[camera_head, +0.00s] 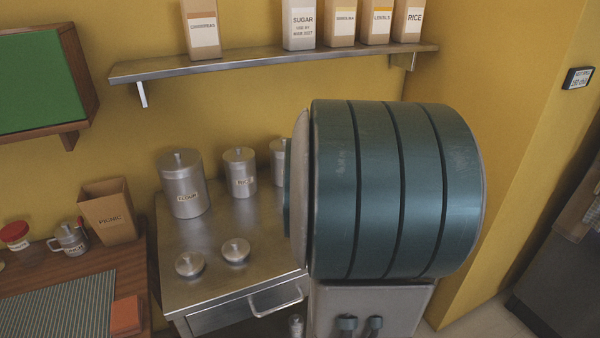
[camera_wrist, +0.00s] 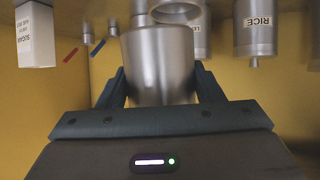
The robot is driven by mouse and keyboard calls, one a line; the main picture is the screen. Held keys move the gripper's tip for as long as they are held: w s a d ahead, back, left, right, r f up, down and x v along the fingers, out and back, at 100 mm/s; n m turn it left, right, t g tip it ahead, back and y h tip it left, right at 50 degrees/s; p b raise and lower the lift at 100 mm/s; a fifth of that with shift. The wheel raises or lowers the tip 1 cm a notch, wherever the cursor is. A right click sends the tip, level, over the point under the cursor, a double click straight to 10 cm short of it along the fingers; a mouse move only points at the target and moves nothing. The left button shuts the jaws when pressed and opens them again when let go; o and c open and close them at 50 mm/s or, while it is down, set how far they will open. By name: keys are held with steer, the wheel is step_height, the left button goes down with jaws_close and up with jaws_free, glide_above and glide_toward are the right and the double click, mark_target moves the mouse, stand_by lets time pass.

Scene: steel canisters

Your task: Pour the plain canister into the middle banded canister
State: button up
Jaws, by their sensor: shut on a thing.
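In the wrist view, whose picture is upside down, my gripper (camera_wrist: 159,72) is shut on a plain steel canister (camera_wrist: 160,60), one finger on each side. In the head view, my arm hides the gripper and this canister. A FLOUR canister (camera_head: 183,188) and a RICE canister (camera_head: 240,175) stand lidded on the steel cart. A third canister (camera_head: 278,160) is partly hidden by my arm. RICE also shows in the wrist view (camera_wrist: 262,35). A round steel rim (camera_wrist: 176,12) lies near the held canister; I cannot tell whether they touch. I cannot make out which canister is banded.
Two loose knobbed lids (camera_head: 190,264) (camera_head: 235,251) lie on the front of the steel cart (camera_head: 213,285). A wall shelf (camera_head: 270,62) with several paper bags is above. A wooden table (camera_head: 135,275) with a PICNIC box (camera_head: 108,212) stands at left.

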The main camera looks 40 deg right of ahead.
steer(key=shift+r+p, duration=0.1)
steer(key=shift+p, duration=0.4)
steer(key=shift+s+a+g+p, duration=0.15)
steer(key=shift+g+p, duration=0.25)
steer(key=shift+p, duration=0.65)
steer(key=f+g+p, duration=0.1)
steer(key=p, duration=0.2)
steer(key=f+n+g+y+p, duration=0.1)
steer(key=g+p, duration=0.1)
steer(key=p, duration=0.2)
steer(key=shift+s+a+f+y, duration=0.1)
steer(key=shift+s+f+y, duration=0.2)
steer(key=shift+s+f, duration=0.1)
steer(key=g+p, duration=0.1)
steer(key=p, duration=0.3)
steer(key=f+g+y+p, duration=0.1)
steer(key=g+p, duration=0.1)
steer(key=p, duration=0.2)
steer(key=shift+s+f+n+g, duration=0.15)
steer(key=shift+f+n+g, duration=0.15)
steer(key=shift+n, duration=0.1)
steer(key=shift+f+b, duration=0.3)
steer(key=shift+b, duration=0.15)
steer(key=shift+r+g+p, duration=0.25)
steer(key=shift+g+p, duration=0.05)
steer(key=shift+p, duration=0.6)
steer(key=shift+a+g+y+p, duration=0.1)
steer(key=shift+g+y+p, duration=0.2)
steer(key=shift+g+p, duration=0.6)
